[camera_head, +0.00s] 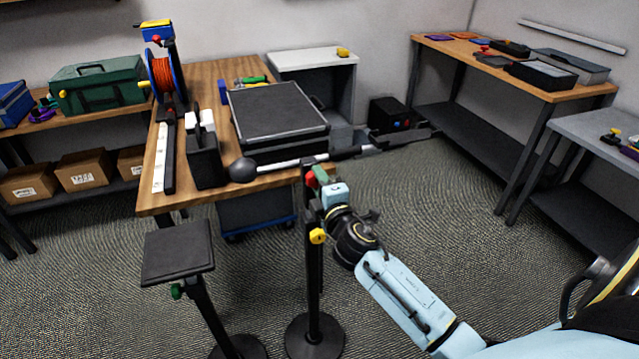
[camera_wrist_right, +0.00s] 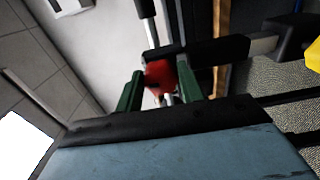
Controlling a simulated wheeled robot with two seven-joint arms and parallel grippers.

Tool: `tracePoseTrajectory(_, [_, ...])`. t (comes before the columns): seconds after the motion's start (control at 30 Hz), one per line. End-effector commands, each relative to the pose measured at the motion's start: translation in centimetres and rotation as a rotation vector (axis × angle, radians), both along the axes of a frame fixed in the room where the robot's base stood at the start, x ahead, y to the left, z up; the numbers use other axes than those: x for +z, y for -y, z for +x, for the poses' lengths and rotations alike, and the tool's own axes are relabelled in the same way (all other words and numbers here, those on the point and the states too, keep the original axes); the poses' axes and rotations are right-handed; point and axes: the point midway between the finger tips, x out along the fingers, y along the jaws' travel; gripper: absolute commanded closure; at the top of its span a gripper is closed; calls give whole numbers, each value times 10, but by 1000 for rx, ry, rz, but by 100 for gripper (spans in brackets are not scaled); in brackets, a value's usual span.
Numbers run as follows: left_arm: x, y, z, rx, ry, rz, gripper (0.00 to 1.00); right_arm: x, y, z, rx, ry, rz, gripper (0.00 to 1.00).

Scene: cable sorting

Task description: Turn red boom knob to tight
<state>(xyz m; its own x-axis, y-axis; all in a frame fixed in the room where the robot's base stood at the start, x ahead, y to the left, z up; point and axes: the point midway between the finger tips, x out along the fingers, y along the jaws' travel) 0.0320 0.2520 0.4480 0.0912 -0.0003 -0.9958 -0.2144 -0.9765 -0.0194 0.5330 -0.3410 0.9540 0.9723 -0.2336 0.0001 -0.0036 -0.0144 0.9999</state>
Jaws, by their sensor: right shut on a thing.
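The red boom knob (camera_head: 311,179) sits at the top of a black stand, at the joint of the boom (camera_head: 345,153). The boom is a grey bar lying nearly level, with a dark ball at its left end. In the right wrist view the knob (camera_wrist_right: 159,74) is between the two green fingers of my right gripper (camera_wrist_right: 160,88). My right gripper (camera_head: 317,176) is shut on the knob, reaching in from the lower right. The fingers hide part of the knob. My left gripper is not in view.
A yellow knob (camera_head: 317,236) is lower on the same stand. A wooden table (camera_head: 213,82) with a large black case (camera_head: 277,112) and an orange cable reel (camera_head: 163,73) stands behind. A black-topped stand (camera_head: 178,252) is at left. The floor to the right is open.

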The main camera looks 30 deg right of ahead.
Motion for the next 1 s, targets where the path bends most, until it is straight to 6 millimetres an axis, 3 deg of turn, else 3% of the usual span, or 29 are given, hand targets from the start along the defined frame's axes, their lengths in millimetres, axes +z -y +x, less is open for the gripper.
tracePoseTrajectory(0.13, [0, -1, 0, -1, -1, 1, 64, 0, 0, 0, 0, 1, 3, 85])
tracePoseTrajectory(0.17, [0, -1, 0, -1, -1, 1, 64, 0, 0, 0, 0, 1, 3, 60])
tracePoseTrajectory(0.3, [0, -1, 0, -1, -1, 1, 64, 0, 0, 0, 0, 0, 2, 41])
tracePoseTrajectory(0.67, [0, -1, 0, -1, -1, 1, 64, -1, -1, -4, 0, -2, 1, 41])
tracePoseTrajectory(0.77, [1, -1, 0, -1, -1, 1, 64, -1, -4, -15, 0, -2, 1, 41])
tracePoseTrajectory(1.0, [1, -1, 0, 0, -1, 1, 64, -2, -16, -64, 0, -3, 4, 41])
